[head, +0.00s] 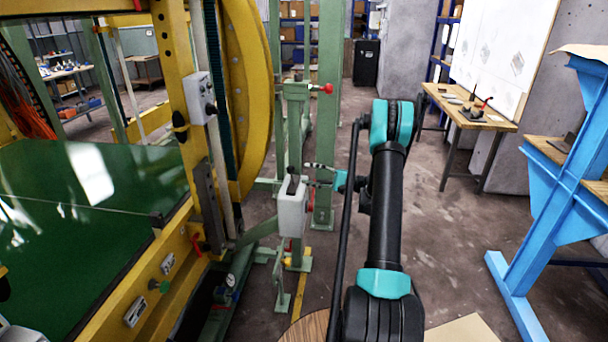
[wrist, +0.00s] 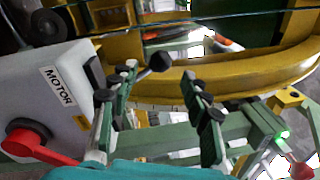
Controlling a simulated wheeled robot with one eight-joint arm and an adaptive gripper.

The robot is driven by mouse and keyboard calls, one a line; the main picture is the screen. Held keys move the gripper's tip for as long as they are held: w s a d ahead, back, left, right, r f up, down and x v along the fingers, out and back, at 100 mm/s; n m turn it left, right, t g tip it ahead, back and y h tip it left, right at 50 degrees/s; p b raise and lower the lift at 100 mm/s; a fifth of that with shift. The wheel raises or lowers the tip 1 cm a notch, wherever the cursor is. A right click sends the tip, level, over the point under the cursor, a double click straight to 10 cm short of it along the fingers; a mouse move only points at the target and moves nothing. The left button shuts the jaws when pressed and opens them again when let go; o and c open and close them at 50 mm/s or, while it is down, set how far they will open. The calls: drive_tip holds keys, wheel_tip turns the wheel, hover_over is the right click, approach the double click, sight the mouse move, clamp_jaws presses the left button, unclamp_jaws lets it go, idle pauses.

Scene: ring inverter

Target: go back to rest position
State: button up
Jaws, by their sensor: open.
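My gripper (head: 316,175) is at the end of my black and teal arm, beside the grey control box (head: 292,212) on the green frame. In the wrist view my gripper (wrist: 160,76) is open, with two green and black fingers apart. The grey box labelled MOTOR (wrist: 45,105) fills the left side, with a red-handled rotary switch (wrist: 38,140) on its face. A lever with a black round knob (wrist: 157,63) sticks out from the box towards the space between the fingertips. I cannot tell whether a finger touches it.
The yellow ring inverter (head: 250,90) and its green bed (head: 90,210) stand at the left. A green post with a red knob (head: 326,88) rises behind the box. A wooden table (head: 465,108) and a blue stand (head: 540,220) are at the right. Floor between is clear.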

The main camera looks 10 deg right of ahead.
drive_tip(key=s+a+r+n+g+h, duration=0.2)
drive_tip(key=s+a+h, duration=0.25)
drive_tip(key=s, duration=0.35)
drive_tip(key=s+a+r+n+g+h, duration=0.1)
drive_tip(key=s+a+h, duration=0.35)
drive_tip(key=s, duration=0.35)
drive_tip(key=s+d+f+n+h, duration=0.1)
drive_tip(key=s+d+h, duration=0.1)
drive_tip(key=s, duration=0.6)
drive_tip(key=s+d+f+n+h, duration=0.2)
drive_tip(key=s+d+h, duration=0.1)
drive_tip(key=s, duration=0.5)
drive_tip(key=s+d+f+n+h, duration=0.1)
drive_tip(key=s+d+n+h, duration=0.1)
drive_tip(key=s, duration=0.7)
drive_tip(key=shift+d+f+h, duration=0.2)
drive_tip(key=shift+d+h, duration=0.4)
drive_tip(key=shift+h, duration=0.3)
